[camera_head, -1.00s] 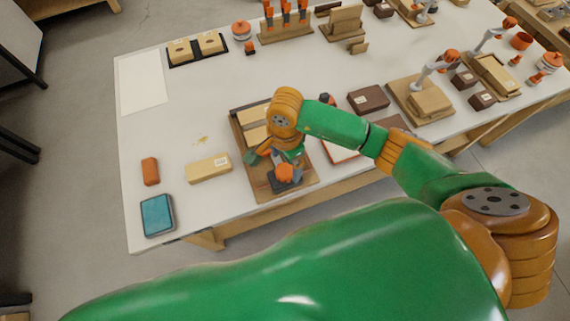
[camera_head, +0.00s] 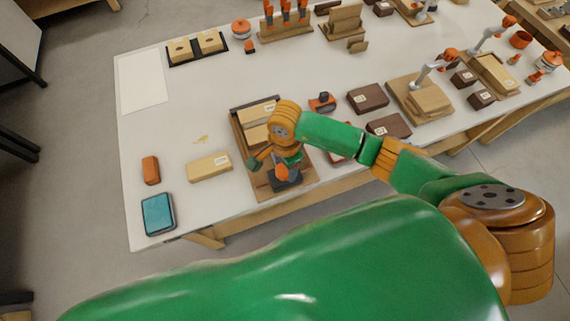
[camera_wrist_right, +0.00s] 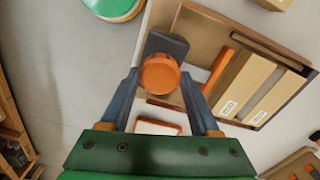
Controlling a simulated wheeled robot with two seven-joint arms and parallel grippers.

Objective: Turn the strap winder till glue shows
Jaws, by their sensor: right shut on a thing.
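The strap winder shows as an orange knob (camera_head: 281,173) on a dark block at the near end of a wooden board (camera_head: 268,193). In the wrist view the round knob (camera_wrist_right: 160,74) sits between the fingertips, on its dark block (camera_wrist_right: 167,43). My right gripper (camera_wrist_right: 160,80) is shut on the knob from above; its wrist covers part of the board in the head view. Two pale wooden pieces (camera_wrist_right: 241,86) lie side by side on the board, with an orange strip beside them. I cannot make out any glue at their joint. My left gripper is not in view.
A pale labelled block (camera_head: 209,167), an orange block (camera_head: 150,170) and a teal-topped box (camera_head: 157,214) lie left of the board. Dark brown boxes (camera_head: 368,98) and an orange-and-black tool (camera_head: 322,102) lie to the right.

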